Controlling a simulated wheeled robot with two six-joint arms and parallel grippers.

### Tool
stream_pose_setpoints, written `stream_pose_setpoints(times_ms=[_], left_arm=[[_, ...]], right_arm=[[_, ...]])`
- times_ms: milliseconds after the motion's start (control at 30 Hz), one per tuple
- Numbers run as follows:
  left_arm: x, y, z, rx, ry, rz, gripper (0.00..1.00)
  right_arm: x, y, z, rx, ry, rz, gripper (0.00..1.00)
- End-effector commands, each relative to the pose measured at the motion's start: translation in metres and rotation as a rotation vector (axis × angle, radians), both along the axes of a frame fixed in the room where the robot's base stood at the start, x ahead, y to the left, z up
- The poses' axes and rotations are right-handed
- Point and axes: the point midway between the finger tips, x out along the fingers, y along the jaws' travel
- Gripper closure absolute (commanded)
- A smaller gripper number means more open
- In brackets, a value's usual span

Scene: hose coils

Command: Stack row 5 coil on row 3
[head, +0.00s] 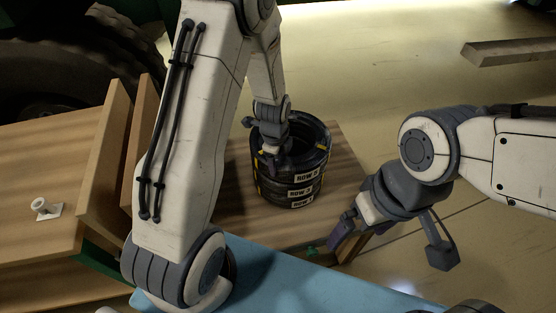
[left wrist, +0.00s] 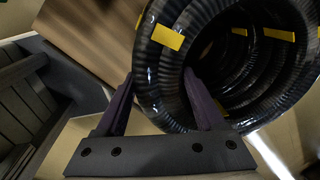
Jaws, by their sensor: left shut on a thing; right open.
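A stack of black ribbed hose coils with yellow bands stands on the wooden surface. The top label looks like row 5, on the row 5 coil (head: 318,165); below it are the row 3 coil (head: 302,193) and the row 1 coil (head: 302,204). My left gripper (head: 275,160) is shut on the row 5 coil's wall at its left side. In the left wrist view the fingers (left wrist: 160,105) straddle the wall of that coil (left wrist: 162,70), one inside the ring. No clear gap shows under it. My right gripper (head: 342,242) is open and empty, right of and below the stack.
The wooden surface (head: 240,215) has bare room around the stack. Upright wooden boards (head: 105,165) and a white spool-like piece (head: 45,209) are at the left. A blue surface (head: 290,285) lies in front. A wooden beam (head: 510,50) lies at the far right.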

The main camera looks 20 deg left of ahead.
Motion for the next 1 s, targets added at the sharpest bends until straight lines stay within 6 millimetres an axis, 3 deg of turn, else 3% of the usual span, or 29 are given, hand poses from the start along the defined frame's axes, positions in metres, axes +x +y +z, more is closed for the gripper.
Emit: stream_pose_setpoints(times_ms=[1000], left_arm=[[0.0028,0.0,-0.0032,-0.001,-0.009,0.0,1.0]], right_arm=[[0.0,0.0,-0.0033,0.0,0.0,0.0,0.0]])
